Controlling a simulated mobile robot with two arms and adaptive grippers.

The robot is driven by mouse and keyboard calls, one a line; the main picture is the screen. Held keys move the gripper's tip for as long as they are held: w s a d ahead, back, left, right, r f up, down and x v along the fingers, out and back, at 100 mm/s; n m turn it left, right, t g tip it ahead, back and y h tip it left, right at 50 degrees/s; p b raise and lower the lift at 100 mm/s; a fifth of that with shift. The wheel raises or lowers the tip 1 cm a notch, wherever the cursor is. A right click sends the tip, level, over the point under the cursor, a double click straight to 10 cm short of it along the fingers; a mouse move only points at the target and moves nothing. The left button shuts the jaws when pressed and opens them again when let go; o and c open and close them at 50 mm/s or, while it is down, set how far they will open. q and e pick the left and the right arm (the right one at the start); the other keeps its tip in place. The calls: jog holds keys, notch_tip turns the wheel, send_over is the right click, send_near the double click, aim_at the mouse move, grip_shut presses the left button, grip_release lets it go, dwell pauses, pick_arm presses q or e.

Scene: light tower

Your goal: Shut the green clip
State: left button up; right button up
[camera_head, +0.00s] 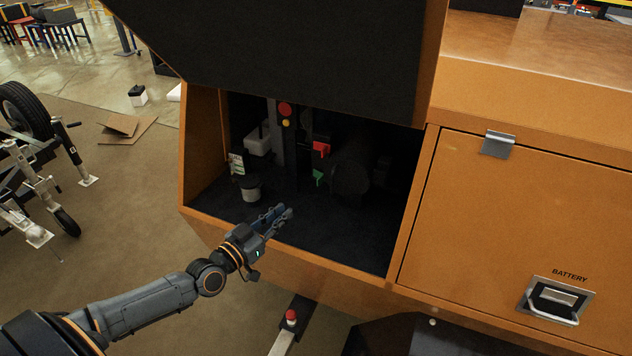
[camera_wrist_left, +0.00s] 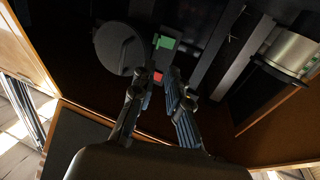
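The green clip (camera_head: 318,177) is small and sits inside the dark open compartment, just below a red clip (camera_head: 321,149). In the head view the green clip looks tilted, but it is too small to tell whether it is open. In the left wrist view the green clip (camera_wrist_left: 164,41) lies beyond the fingertips, with the red clip (camera_wrist_left: 157,77) seen between the fingers. My left gripper (camera_head: 279,213) is at the compartment's front edge, below and left of the green clip and apart from it. Its fingers (camera_wrist_left: 156,82) are spread and empty. My right gripper is out of view.
A dark round disc (camera_head: 351,178) stands right of the green clip. A pale cylinder (camera_head: 251,189) stands at the compartment's left, near a post with a red button (camera_head: 285,109). The raised black lid (camera_head: 300,50) overhangs the opening. The compartment floor (camera_head: 325,240) is clear in front.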

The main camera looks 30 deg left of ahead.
pick_arm(q)
jog(key=w+d+b, duration=0.1)
jog(key=w+d, duration=0.1)
jog(key=w, duration=1.1)
jog(key=shift+w+d, duration=0.2)
jog(key=shift+d, duration=0.2)
jog(key=shift+c, duration=0.2)
grip_shut()
